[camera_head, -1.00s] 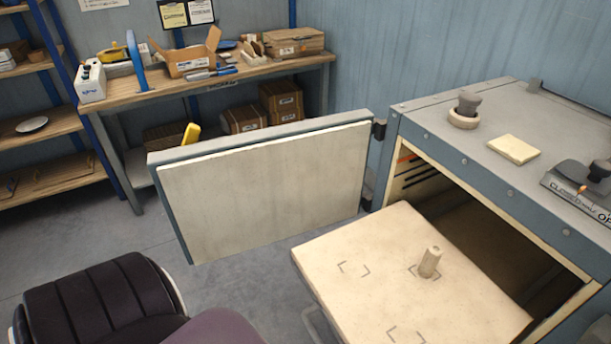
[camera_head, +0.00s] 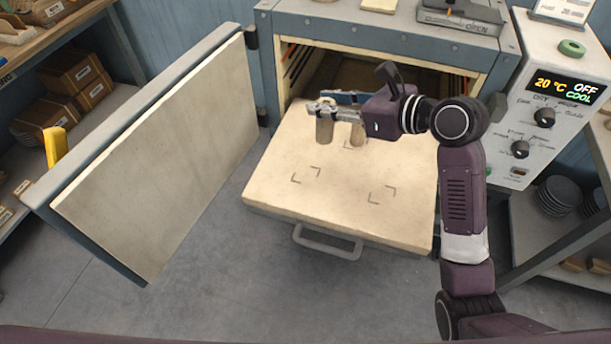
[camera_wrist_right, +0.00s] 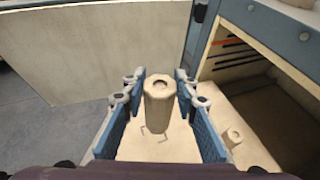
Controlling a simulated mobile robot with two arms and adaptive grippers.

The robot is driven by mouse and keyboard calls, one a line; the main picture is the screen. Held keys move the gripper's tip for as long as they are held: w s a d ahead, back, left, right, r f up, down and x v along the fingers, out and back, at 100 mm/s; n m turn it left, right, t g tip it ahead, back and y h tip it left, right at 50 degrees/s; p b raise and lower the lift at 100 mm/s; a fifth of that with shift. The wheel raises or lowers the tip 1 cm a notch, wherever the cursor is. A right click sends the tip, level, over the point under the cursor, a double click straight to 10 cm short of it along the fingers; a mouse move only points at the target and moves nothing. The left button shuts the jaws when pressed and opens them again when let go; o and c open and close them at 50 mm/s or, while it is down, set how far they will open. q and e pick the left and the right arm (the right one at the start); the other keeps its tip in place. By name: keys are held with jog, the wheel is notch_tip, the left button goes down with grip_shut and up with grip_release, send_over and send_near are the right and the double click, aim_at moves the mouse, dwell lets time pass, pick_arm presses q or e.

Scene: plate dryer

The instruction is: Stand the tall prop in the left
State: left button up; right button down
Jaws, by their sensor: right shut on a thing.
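My right gripper (camera_head: 327,106) is shut on a tall, pale prop (camera_head: 325,129), which hangs roughly upright below the fingers. In the right wrist view the prop (camera_wrist_right: 159,102) stands between the blue finger pads of the gripper (camera_wrist_right: 160,105), its round top with a dark hole facing me. Its lower end is over the cream shelf (camera_head: 275,190); I cannot tell how large the gap below it is. A shorter prop (camera_head: 357,133) stands on the shelf, to the right of the held one; it also shows in the right wrist view (camera_wrist_right: 232,136). My left gripper is not in view.
Corner marks lie on the shelf at the left (camera_head: 305,175) and front right (camera_head: 382,193). The dryer's open door (camera_head: 165,150) stands to the left. The dryer body (camera_head: 385,30) rises behind the shelf, and a control panel (camera_head: 555,110) is at the right.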

jog(key=w+a+r, duration=0.3)
jog(key=a, duration=0.1)
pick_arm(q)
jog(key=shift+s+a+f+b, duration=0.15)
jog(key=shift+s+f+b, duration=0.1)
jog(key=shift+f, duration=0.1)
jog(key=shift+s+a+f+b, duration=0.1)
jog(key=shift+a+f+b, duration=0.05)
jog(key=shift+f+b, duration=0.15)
pick_arm(e)
notch_tip(320, 180, down, 19)
jog(key=shift+s+f, duration=0.15)
jog(key=shift+f, duration=0.05)
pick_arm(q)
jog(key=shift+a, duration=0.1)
pick_arm(e)
jog(key=c, duration=1.5)
grip_release()
jog(key=shift+f, duration=0.15)
jog(key=shift+c, duration=0.2)
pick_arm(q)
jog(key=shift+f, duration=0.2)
pick_arm(e)
jog(key=v, duration=1.2)
jog(key=shift+s+r, duration=0.2)
jog(key=shift+r, duration=0.05)
jog(key=shift+a, duration=0.15)
